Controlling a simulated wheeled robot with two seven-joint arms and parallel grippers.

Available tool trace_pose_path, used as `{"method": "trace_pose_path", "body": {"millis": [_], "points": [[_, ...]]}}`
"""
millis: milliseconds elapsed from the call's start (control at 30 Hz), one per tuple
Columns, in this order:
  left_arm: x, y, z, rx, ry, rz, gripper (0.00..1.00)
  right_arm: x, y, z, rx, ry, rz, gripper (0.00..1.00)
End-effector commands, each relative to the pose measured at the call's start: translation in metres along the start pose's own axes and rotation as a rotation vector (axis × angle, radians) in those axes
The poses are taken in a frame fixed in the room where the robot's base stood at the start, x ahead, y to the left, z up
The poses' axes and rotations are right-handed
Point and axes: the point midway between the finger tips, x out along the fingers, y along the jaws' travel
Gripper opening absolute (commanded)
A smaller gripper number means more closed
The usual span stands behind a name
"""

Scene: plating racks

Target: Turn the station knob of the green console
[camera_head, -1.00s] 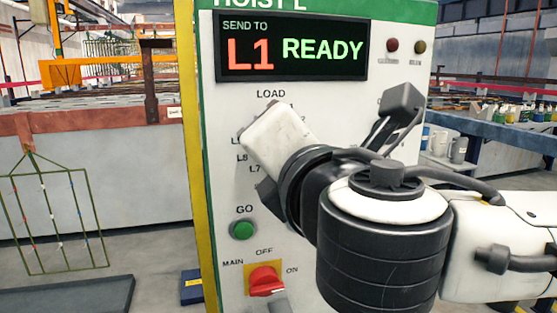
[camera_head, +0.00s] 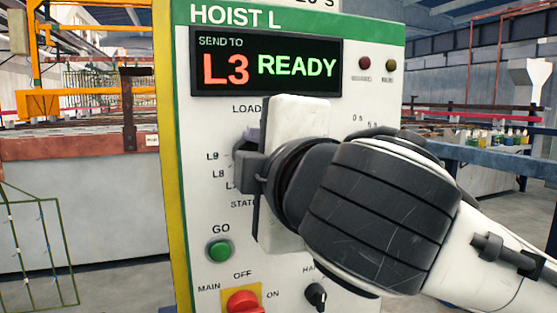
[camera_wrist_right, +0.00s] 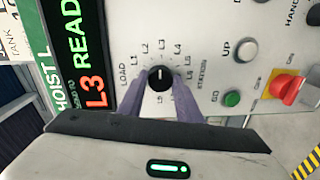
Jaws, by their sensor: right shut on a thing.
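The green console (camera_head: 185,120) has a white panel and a green border headed HOIST L. Its display (camera_head: 266,67) reads SEND TO L3 READY. The black station knob (camera_wrist_right: 160,79) shows in the right wrist view, ringed by LOAD and L-number labels. Its white mark points towards L3. My right gripper (camera_wrist_right: 160,85) is shut on the knob, one purple-grey finger on each side of it. In the head view the gripper body and arm cover the knob and most of its dial. My left gripper is not in view.
Below the dial are a green GO button (camera_head: 219,251), a red MAIN switch (camera_head: 243,301) and a black selector (camera_head: 316,296). The wrist view also shows a white UP button (camera_wrist_right: 247,50). A hanging wire rack (camera_head: 35,255) is left of the console.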

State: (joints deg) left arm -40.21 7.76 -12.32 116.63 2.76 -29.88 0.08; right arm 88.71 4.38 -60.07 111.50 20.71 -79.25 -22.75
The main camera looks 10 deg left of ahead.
Motion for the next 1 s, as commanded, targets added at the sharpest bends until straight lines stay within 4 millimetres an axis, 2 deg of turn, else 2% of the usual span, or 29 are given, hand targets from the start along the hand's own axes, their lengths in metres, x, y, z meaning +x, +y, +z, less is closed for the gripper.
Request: {"method": "trace_pose_path", "body": {"millis": [233,700,733,833,1000], "points": [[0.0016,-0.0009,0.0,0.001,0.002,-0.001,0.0,0.0003,-0.0015,0.0004,0.067,0.003,-0.004,0.09],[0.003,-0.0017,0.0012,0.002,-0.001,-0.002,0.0,0.0001,-0.0007,0.0,0.079,0.005,-0.003,0.09],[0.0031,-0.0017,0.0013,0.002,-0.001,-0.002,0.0,0.0001,-0.0007,0.0,0.079,0.005,-0.003,0.33],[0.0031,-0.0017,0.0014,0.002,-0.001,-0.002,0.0,0.0,-0.0007,-0.0001,0.078,0.005,-0.003,0.5],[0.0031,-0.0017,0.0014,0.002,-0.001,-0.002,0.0,0.0,-0.0004,-0.0001,0.078,0.006,-0.002,0.5]]}}
